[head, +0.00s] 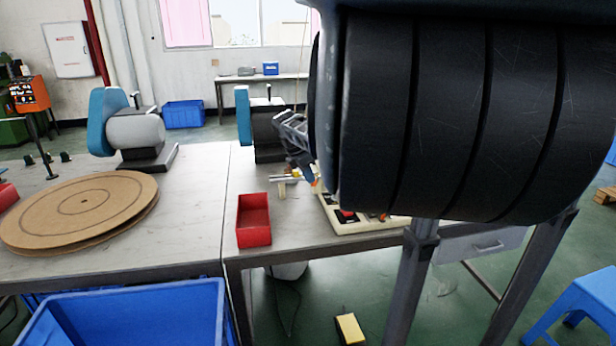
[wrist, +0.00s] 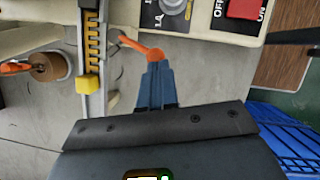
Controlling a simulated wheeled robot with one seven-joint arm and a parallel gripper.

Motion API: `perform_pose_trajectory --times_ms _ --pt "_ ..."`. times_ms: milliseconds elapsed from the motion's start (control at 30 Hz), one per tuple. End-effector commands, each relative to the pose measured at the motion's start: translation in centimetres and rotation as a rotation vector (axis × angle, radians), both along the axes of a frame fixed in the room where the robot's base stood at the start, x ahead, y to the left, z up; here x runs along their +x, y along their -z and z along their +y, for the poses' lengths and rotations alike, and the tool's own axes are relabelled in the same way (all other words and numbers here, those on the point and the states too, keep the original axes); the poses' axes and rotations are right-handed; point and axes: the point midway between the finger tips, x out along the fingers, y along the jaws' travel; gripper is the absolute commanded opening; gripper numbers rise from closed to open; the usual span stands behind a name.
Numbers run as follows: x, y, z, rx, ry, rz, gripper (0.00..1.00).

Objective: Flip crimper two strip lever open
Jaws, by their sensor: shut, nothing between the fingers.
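In the wrist view an orange lever (wrist: 138,46) reaches from the pale strip guide to the tips of my gripper (wrist: 155,68). My gripper's blue fingers are shut together with nothing between them. Their tips overlap the lever's rounded end in the picture; whether they touch it I cannot tell. A toothed yellow strip (wrist: 91,38) runs along the guide, with a yellow block (wrist: 85,85) at its near end. The pale crimper body (wrist: 205,25) stands beyond. In the head view my dark arm hides most of the crimper, and the lever cannot be made out clearly.
A red switch (wrist: 245,8) and a black lever (wrist: 290,37) are right of the fingers. A brown roll (wrist: 48,66) is at left. In the head view a red bin (head: 254,220) stands on the table, left of the crimper, and a blue crate (head: 130,318) is in front.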

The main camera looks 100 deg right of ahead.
Motion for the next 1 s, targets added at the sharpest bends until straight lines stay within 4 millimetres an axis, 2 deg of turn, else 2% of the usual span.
perform_pose_trajectory --times_ms 267,733,1000 --pt "0.0 0.3 0.0 0.003 0.001 0.000 0.00" --pt "0.0 0.4 -1.4 0.000 0.002 0.001 0.00" --pt "0.0 0.2 -1.6 -0.001 0.002 0.001 0.00"
